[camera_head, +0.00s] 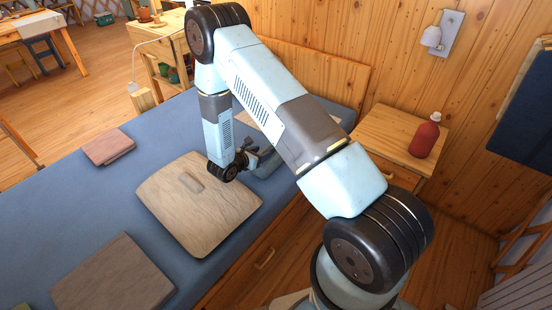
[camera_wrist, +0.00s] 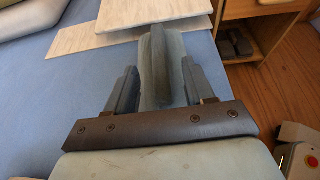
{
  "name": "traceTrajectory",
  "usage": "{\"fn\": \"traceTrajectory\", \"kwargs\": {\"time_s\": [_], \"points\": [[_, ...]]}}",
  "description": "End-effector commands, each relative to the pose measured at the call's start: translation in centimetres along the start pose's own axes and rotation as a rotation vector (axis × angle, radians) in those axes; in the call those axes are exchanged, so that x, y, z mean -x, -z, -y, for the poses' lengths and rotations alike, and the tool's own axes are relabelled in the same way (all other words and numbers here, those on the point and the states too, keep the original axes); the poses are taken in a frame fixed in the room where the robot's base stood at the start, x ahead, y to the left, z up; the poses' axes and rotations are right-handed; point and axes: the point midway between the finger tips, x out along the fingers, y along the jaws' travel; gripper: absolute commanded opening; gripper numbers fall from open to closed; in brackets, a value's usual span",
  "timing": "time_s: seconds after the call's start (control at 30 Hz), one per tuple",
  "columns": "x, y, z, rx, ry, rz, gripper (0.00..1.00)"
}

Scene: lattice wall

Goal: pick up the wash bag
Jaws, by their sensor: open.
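The wash bag (camera_wrist: 173,75) appears to be the grey-green object with a dark raised strip along its top, on the blue bed surface. In the head view it is the grey-blue shape (camera_head: 267,162) beside my gripper (camera_head: 247,155), partly hidden by my arm. In the wrist view my gripper (camera_wrist: 157,84) is open, with one finger on each side of the bag's near part. I cannot tell whether the fingers touch it.
The blue bed (camera_head: 65,220) carries a large wood-patterned piece (camera_head: 220,215), a pinkish folded item (camera_head: 107,147) and a brown flat piece (camera_head: 113,275). Pale boards (camera_wrist: 150,12) lie just beyond the bag. A nightstand (camera_head: 385,125) with a red bottle (camera_head: 425,137) stands to the right.

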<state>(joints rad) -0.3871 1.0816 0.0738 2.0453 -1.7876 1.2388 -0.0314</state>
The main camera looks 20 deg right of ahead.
Motion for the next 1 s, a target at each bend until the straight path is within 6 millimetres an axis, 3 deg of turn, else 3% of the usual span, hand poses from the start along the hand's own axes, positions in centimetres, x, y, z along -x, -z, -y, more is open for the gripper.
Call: {"fn": "traceTrajectory", "kwargs": {"time_s": [0.27,0.6,0.83,1.0], "points": [[-1.4,0.1,0.0,0.0,0.003,-0.001,0.53],[-5.4,0.3,-0.3,-0.001,0.001,-0.001,0.53],[-5.6,0.2,-0.4,0.0,-0.001,0.0,0.53],[-5.6,0.2,-0.4,0.0,0.0,0.0,0.38]]}}
